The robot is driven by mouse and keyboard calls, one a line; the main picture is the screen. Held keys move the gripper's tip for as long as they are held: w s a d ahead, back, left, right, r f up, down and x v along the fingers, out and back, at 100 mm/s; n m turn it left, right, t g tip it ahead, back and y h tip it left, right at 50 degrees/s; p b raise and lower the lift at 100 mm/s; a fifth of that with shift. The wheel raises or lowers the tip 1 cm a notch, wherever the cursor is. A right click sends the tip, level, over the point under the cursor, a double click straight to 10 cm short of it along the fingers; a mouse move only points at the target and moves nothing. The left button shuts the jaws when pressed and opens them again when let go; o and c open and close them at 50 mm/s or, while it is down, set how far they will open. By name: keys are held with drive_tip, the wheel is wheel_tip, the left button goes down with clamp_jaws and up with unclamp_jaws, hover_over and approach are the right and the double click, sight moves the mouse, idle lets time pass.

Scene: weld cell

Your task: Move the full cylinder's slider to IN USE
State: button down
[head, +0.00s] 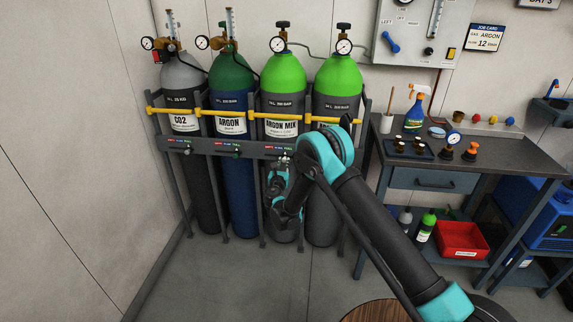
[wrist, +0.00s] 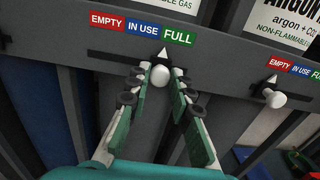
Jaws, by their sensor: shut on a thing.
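My gripper (wrist: 161,80) is shut on the white knob (wrist: 160,75) of a slider on the grey rack rail, its green-padded fingers on either side of it. The slider's white pointer (wrist: 163,54) stands at the left edge of the green FULL label (wrist: 178,38), right of the blue IN USE label (wrist: 142,28). The red EMPTY label (wrist: 107,20) is at the far left. In the head view my gripper (head: 284,160) is at the rail before the third cylinder, a green-topped ARGON MIX one (head: 283,78); the knob is hidden there.
A second slider knob (wrist: 275,99) to the right has its pointer near EMPTY. The CO2 cylinder (head: 182,80), ARGON cylinder (head: 231,75) and another green-topped cylinder (head: 338,78) stand beside it behind a yellow bar (head: 350,121).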

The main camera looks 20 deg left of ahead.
sight(279, 156)
drive_tip(key=a, duration=0.3)
drive_tip(key=shift+s, duration=0.4)
drive_tip(key=c, duration=1.4)
unclamp_jaws()
drive_tip(key=shift+o, duration=0.2)
drive_tip(key=shift+s, duration=0.1)
drive_tip(key=v, duration=1.2)
drive_tip(key=shift+d, duration=0.1)
